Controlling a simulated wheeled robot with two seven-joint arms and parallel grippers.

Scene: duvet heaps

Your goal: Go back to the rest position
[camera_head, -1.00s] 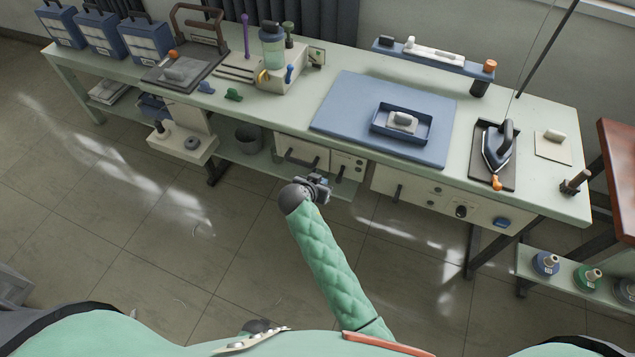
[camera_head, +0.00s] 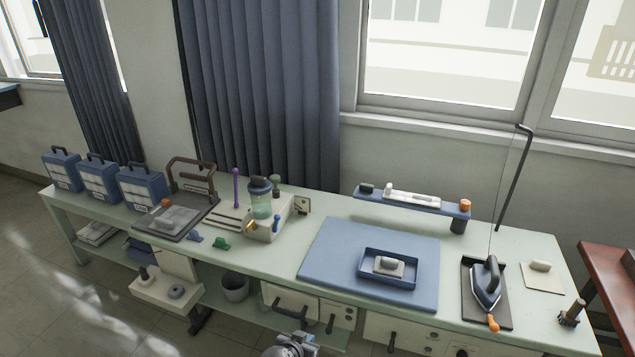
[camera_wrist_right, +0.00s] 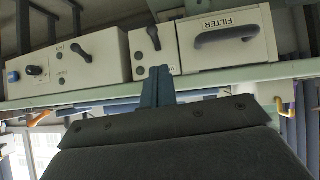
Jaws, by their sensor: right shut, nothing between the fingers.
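My right gripper (camera_head: 290,346) shows at the bottom edge of the head view, in front of the workbench's drawers and below its top. In the right wrist view its blue-grey fingers (camera_wrist_right: 158,86) are together, with nothing between them. Most of my right arm is below the head view's lower edge. My left gripper is in neither current view. The pale green workbench (camera_head: 520,238) runs across the head view.
On the bench are a blue mat (camera_head: 330,262) with a tray (camera_head: 372,272), an iron (camera_head: 487,284), several blue boxes (camera_head: 140,188) and a bottle (camera_head: 261,200). A brown table (camera_head: 605,270) stands at the right. Open floor lies at lower left.

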